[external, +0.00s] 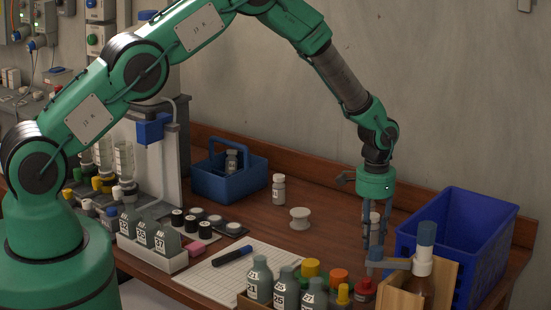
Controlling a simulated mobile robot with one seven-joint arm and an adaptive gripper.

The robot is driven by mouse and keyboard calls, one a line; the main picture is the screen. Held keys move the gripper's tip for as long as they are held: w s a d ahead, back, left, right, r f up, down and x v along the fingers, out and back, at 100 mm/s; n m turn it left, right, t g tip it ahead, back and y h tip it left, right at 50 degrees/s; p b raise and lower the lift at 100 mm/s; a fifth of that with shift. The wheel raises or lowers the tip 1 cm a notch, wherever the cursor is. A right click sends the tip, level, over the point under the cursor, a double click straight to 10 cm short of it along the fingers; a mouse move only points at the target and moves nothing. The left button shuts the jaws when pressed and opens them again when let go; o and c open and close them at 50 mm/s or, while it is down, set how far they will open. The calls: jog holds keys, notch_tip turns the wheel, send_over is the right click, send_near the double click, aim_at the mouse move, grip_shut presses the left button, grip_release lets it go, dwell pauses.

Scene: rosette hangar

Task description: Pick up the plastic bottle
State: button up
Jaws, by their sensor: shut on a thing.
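My gripper (376,255) points straight down at the right side of the wooden bench, left of the blue bin. It is shut on a small pale plastic bottle (375,222), which shows upright between the fingers and is partly hidden by them. I cannot tell whether the bottle's base touches the bench. A similar small white bottle (278,190) with a label stands upright on the bench, well left of the gripper.
A blue bin (470,215) stands right of the gripper. A white spool (300,218), paper sheet (225,277) and blue caddy (225,185) lie left. The back middle is clear.

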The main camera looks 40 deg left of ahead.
aim_at(373, 214)
jog(key=shift+r, duration=2.95)
jog(key=shift+a, duration=0.1)
jog(key=w+a+r+n+p, duration=0.1)
jog(key=a+r, duration=0.2)
jog(key=a, duration=1)
jog(key=w+a+r+n+p, duration=0.2)
jog(key=a+r, duration=0.1)
jog(key=a, duration=1.1)
jog(key=s+a+r, duration=0.2)
jog(key=a, duration=0.7)
jog(key=s+a+r+n+p, duration=0.1)
jog(key=s+a+r, duration=0.1)
jog(key=a, duration=0.7)
jog(key=s+a+r+n+p, duration=0.1)
jog(key=s+a+r, duration=0.1)
jog(key=a, duration=0.7)
jog(key=shift+s+r, duration=0.15)
jog(key=shift+s, duration=0.65)
jog(key=w+a+p, duration=0.1)
jog(key=w, duration=0.4)
jog(key=w+a+f, duration=0.1)
jog(key=w+a, duration=0.1)
jog(key=w, duration=0.3)
jog(key=w+a+p, duration=0.1)
jog(key=w, duration=0.4)
jog(key=shift+w+a+f+p, duration=0.2)
jog(key=shift+a+f+p, duration=0.05)
jog(key=shift+a+p, duration=0.1)
